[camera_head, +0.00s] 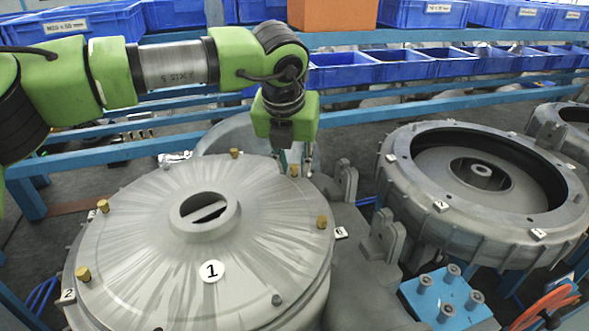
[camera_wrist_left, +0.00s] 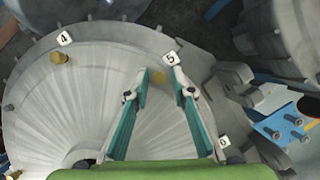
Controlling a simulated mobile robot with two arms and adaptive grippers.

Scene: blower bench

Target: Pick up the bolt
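A grey round blower cover (camera_head: 130,215) bears several brass bolts around its rim. One brass bolt (camera_head: 295,170) is at the far right rim, right below my left gripper (camera_head: 296,163). In the left wrist view this bolt (camera_wrist_left: 159,77) shows between the two open fingertips (camera_wrist_left: 161,73), near the tag "5". The fingers stand apart on either side of it; I cannot tell whether they touch it. Another brass bolt (camera_wrist_left: 60,57) is near tag "4". More brass bolts stand at the left rim (camera_head: 103,206) and right rim (camera_head: 322,222). My right gripper is not in view.
A second, open blower housing (camera_head: 400,190) stands at the right. A light-blue block (camera_head: 425,305) with grey-blue bolts is at the front right. Blue bins (camera_head: 340,75) and an orange box (camera_head: 335,14) are on the rack behind.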

